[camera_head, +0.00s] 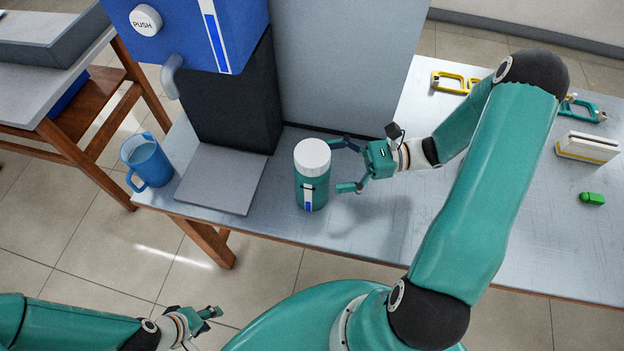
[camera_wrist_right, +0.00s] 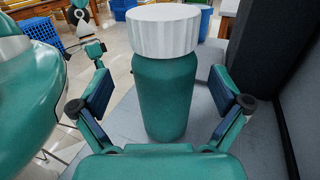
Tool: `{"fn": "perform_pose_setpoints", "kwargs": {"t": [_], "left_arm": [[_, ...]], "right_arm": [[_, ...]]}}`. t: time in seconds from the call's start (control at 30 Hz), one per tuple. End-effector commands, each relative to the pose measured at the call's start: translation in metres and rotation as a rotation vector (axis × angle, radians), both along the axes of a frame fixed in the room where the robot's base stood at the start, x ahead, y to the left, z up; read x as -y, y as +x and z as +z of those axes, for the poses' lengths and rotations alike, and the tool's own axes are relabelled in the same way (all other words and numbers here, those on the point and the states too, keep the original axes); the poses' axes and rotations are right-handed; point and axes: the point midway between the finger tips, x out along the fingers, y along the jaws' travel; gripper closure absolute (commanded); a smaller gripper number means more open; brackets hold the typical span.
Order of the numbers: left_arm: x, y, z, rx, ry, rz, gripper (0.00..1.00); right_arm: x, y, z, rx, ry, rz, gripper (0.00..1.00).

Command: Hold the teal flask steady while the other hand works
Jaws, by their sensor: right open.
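The teal flask (camera_head: 312,190) with a white ribbed cap stands upright on the grey table, just right of the machine's flat base plate. It also shows in the right wrist view (camera_wrist_right: 166,95), centred ahead of the palm. My right gripper (camera_head: 342,166) is open, with its two fingers on either side of the flask's right side; in the wrist view gaps show between the finger pads and the flask. My left gripper (camera_head: 213,312) is low at the front, away from the table and the flask, and too small to tell if it is open.
A blue machine (camera_head: 225,35) with a PUSH button and dark column stands behind the flask. A blue mug (camera_head: 146,162) stands left of its base plate (camera_head: 222,184).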

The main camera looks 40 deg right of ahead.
Motion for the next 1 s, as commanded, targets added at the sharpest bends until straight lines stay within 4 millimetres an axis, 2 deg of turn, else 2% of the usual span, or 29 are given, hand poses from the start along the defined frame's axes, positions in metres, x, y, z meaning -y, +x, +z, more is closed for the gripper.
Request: {"fn": "perform_pose_setpoints", "kwargs": {"t": [0.2, 0.33, 0.63, 1.0], "left_arm": [[0.0, 0.0, 0.015, 0.0, 0.0, 0.0, 0.6], [0.0, 0.0, 0.017, 0.0, 0.0, 0.0, 0.6], [0.0, 0.0, 0.017, 0.0, 0.0, 0.0, 0.6], [0.0, 0.0, 0.017, 0.0, 0.0, 0.0, 0.6]], "right_arm": [[-0.024, 0.018, 0.006, -0.001, 0.002, 0.005, 0.0], [-0.037, 0.024, 0.004, -0.001, 0.002, 0.003, 0.0], [-0.04, 0.026, 0.002, 0.0, 0.0, 0.0, 0.02], [-0.04, 0.026, 0.002, 0.0, 0.0, 0.0, 0.63]]}}
